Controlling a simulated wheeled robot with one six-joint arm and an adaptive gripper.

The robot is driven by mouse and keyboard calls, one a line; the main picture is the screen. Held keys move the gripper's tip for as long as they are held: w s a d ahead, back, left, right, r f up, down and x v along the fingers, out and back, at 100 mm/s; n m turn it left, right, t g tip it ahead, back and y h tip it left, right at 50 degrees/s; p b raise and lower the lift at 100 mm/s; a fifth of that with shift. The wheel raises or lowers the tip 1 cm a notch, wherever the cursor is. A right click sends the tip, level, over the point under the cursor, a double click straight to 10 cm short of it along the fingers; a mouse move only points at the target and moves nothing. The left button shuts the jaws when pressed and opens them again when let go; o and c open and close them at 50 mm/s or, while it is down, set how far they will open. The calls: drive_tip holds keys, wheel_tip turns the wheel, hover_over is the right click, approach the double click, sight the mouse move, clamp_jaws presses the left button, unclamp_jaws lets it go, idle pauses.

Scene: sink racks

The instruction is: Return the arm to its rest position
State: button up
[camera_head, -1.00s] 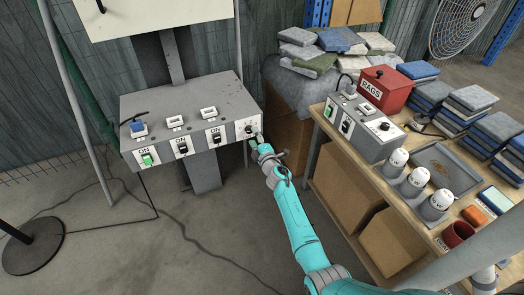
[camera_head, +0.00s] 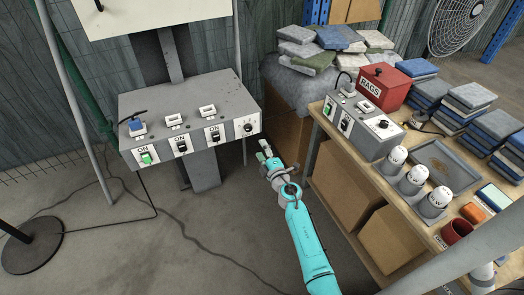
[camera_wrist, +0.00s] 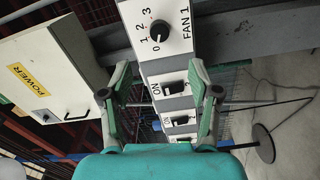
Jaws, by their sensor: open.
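My gripper (camera_head: 264,149) is at the end of my turquoise arm, in the gap between the grey control box and the wooden bench. In the wrist view my gripper (camera_wrist: 158,82) has its two fingers spread apart with nothing between them. The control box (camera_head: 190,105) with its row of switches stands to the left of my gripper, apart from it. Its dial (camera_head: 248,128) is at the right end of the front face. The wrist view shows this dial (camera_wrist: 159,31) on a panel marked FAN 1, pointing near 0.
The wooden bench (camera_head: 318,112) to the right of my arm carries a second switch box (camera_head: 365,125), a red RAGS box (camera_head: 382,88), several white-capped holders and stacked cloths. A thin pole (camera_head: 75,95) and a dark round base (camera_head: 32,246) are at the left. The floor between is mostly clear.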

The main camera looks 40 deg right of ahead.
drive_tip(key=s+a+f+m+y, duration=0.2)
drive_tip(key=s+a+m, duration=0.1)
drive_tip(key=s+a, duration=0.85)
drive_tip(key=s+a+f+m+y, duration=0.1)
drive_tip(key=s+a+f+m, duration=0.15)
drive_tip(key=s+a, duration=0.9)
drive_tip(key=s+a+r+m+g, duration=0.1)
drive_tip(key=s+r+m, duration=0.1)
drive_tip(key=s+r, duration=0.3)
drive_tip(key=s+a+r+m+y, duration=0.1)
drive_tip(key=s+r+m, duration=0.2)
drive_tip(key=s, duration=1)
drive_tip(key=s+a+r+m+g+y, duration=0.1)
drive_tip(key=s+a+r+m, duration=0.1)
drive_tip(key=s+r, duration=0.5)
drive_tip(key=shift+s+r+g, duration=0.2)
drive_tip(key=shift+s+g, duration=0.1)
drive_tip(key=shift+s, duration=0.95)
